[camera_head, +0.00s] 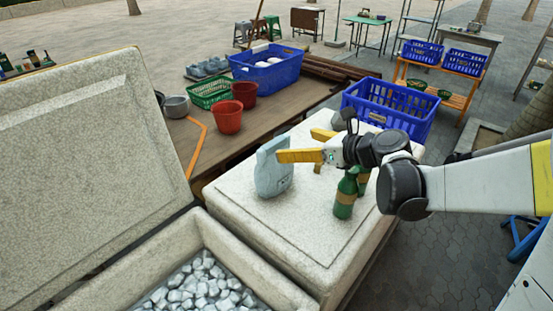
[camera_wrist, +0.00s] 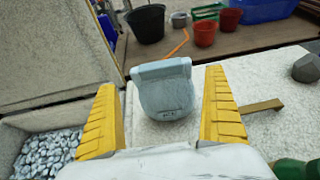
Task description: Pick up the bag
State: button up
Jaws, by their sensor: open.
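The bag (camera_head: 272,172) is pale blue-grey and stands upright on the white lid of a chest in the head view. In the wrist view the bag (camera_wrist: 166,97) is centred ahead, between the two yellow fingers and a little beyond them. My gripper (camera_head: 296,144) is open and empty, to the right of the bag's upper part. The fingers (camera_wrist: 160,82) are spread wider than the bag in the wrist view. I cannot tell whether one finger touches the bag in the head view.
An open bin of pale stones (camera_head: 195,287) lies at the front left, beside a raised lid (camera_head: 75,170). Behind are a red bucket (camera_head: 228,117) and a blue crate (camera_head: 392,107).

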aim_at(277, 143)
jog(key=b+x, duration=0.2)
jog(key=x, duration=0.8)
jog(key=shift+f, duration=0.15)
jog(key=shift+s+d, duration=0.1)
jog(key=shift+s, duration=0.05)
jog(key=c, duration=1.4)
